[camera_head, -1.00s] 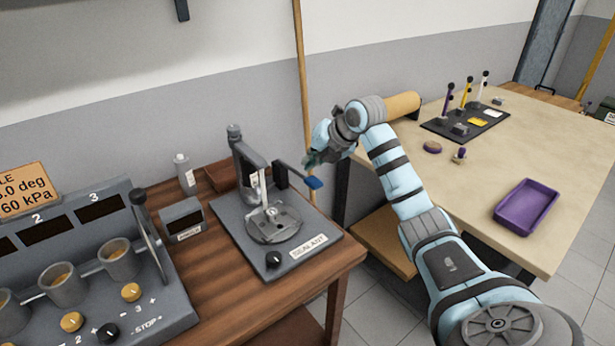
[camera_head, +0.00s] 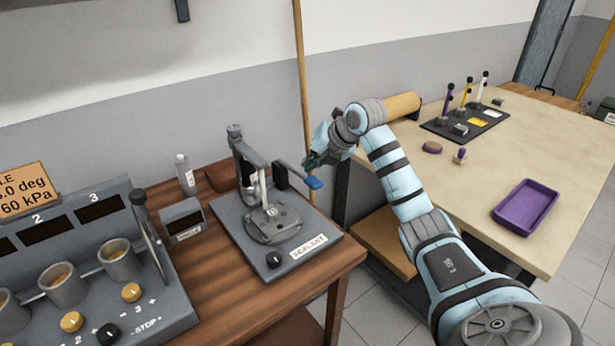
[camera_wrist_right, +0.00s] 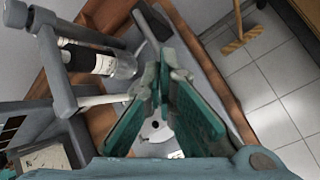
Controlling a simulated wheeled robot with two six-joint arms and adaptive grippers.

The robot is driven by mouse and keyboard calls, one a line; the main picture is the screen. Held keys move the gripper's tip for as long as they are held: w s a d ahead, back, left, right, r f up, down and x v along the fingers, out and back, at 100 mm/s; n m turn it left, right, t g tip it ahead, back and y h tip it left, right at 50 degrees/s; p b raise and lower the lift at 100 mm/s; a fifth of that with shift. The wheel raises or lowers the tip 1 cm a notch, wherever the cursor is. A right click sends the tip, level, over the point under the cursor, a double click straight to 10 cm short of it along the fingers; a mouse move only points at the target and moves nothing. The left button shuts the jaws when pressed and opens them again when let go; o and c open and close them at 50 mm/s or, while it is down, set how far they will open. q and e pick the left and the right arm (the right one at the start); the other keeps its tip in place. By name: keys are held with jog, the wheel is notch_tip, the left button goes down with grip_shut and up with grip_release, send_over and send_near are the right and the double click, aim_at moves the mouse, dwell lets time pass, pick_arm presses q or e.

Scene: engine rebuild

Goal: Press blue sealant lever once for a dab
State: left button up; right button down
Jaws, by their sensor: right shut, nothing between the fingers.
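The sealant stand (camera_head: 225,207) sits on the brown wooden table, with a "SEALANT" label on its front corner. Its lever ends in a blue tip (camera_head: 314,183) that sticks out to the right, past the stand's column. A round grey part (camera_head: 274,230) lies under the nozzle. My right gripper (camera_head: 309,163) is just above and behind the blue tip; I cannot tell whether they touch. In the wrist view the teal fingers (camera_wrist_right: 164,75) are shut with nothing between them, and the blue tip is not distinguishable there. My left gripper is not in view.
A small grey box (camera_head: 183,220) and a bottle (camera_head: 185,174) stand left of the stand. A control panel with cups (camera_head: 66,285) is further left. A pale table (camera_head: 450,210) with a purple tray (camera_head: 525,225) is at right. A broom (camera_wrist_right: 238,40) stands behind.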

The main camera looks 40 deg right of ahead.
jog(key=shift+f, duration=0.25)
jog(key=shift+s+f+b, duration=0.2)
jog(key=shift+f+b, duration=0.7)
jog(key=shift+f, duration=0.5)
dwell(1.2)
jog(key=shift+r, duration=0.1)
dwell(0.5)
jog(key=shift+w+r+p, duration=0.2)
jog(key=shift+r+p, duration=1.55)
jog(key=shift+p, duration=0.3)
jog(key=r+p, duration=0.5)
jog(key=shift+w, duration=0.2)
